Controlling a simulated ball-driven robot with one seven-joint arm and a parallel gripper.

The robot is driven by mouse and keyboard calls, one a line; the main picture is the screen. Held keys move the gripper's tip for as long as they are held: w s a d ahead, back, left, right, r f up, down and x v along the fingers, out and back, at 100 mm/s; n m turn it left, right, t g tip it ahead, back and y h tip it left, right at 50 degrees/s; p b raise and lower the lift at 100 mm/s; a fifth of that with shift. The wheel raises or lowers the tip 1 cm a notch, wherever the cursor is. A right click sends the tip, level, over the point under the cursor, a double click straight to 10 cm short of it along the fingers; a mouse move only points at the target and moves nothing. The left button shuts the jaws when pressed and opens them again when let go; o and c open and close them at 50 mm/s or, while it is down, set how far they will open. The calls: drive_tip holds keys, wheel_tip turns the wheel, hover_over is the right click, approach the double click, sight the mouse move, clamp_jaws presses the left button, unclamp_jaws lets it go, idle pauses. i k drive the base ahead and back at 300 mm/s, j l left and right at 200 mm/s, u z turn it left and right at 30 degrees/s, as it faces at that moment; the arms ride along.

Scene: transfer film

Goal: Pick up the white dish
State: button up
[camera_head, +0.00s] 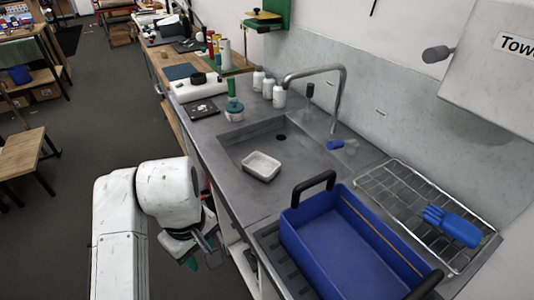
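The white dish (261,166) is a small, shallow rectangular tray. It sits in the grey sink basin (240,150), toward its front side. My gripper (200,258) is low beside the front of the counter, below and to the left of the dish and well apart from it. My white arm hides part of the gripper, and its fingers are too small and dark to tell open from shut.
A blue tub (345,245) with black handles stands right of the sink. Behind it is a wire rack (385,185) with a blue glove (452,226). A faucet (338,95) arches over the sink's back. Bottles (279,96) stand behind.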

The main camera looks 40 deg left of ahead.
sight(264, 168)
drive_tip(key=i+j, duration=0.95)
drive_tip(key=i, duration=0.15)
